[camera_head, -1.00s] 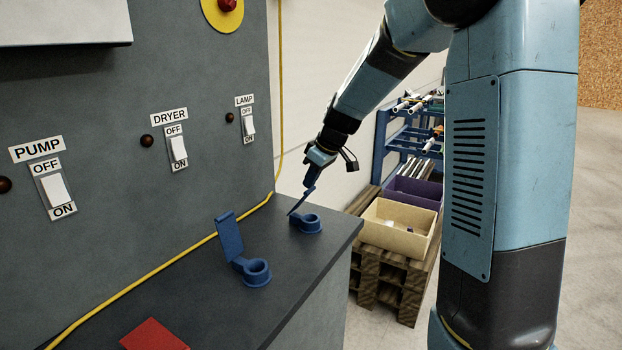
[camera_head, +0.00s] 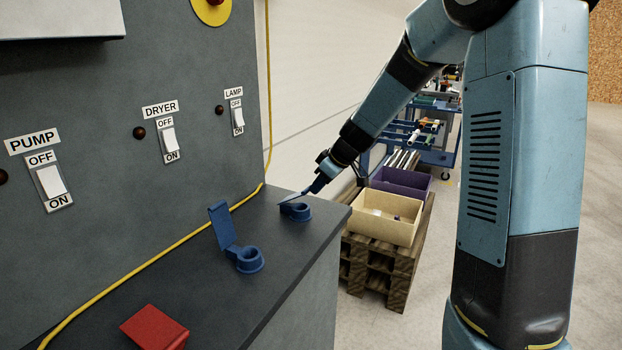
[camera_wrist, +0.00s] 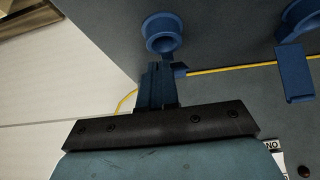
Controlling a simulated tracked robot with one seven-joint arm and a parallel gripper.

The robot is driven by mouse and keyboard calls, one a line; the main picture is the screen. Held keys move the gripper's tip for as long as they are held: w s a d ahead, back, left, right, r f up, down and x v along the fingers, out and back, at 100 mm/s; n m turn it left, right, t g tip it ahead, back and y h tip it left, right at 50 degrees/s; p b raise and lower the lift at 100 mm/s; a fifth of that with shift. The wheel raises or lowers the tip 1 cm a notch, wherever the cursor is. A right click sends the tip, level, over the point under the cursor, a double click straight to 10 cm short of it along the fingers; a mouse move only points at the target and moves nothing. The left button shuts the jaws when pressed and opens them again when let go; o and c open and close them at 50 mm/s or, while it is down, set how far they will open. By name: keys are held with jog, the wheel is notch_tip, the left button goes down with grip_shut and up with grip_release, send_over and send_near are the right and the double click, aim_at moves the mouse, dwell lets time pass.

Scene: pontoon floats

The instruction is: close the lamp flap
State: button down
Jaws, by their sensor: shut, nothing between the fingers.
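The lamp flap (camera_head: 290,198) is a thin blue lid hinged on a blue ring (camera_head: 298,211) at the far end of the dark counter, below the LAMP switch. It leans at a low slant over the ring, partly open. My gripper (camera_head: 309,192) is shut and empty, with its fingertips at the flap's raised edge; I cannot tell whether they touch. In the wrist view, my shut fingers (camera_wrist: 158,68) point toward the open blue ring (camera_wrist: 163,34). Most of the flap is hidden there behind the fingers.
A second blue ring (camera_head: 249,260) with an upright flap (camera_head: 222,225) stands nearer on the counter. A red flap (camera_head: 154,328) lies at the front. A yellow cable (camera_head: 160,260) runs along the panel. Boxes (camera_head: 382,220) on a pallet stand past the counter's right edge.

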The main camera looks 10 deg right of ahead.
jog(key=f, duration=0.2)
jog(key=s+f, duration=0.1)
jog(key=shift+d, duration=0.35)
jog(key=shift+s+d+f, duration=0.15)
jog(key=shift+f, duration=0.7)
jog(key=shift+s+d+f, duration=0.15)
jog(key=shift+f, duration=0.7)
jog(key=shift+w+r, duration=0.1)
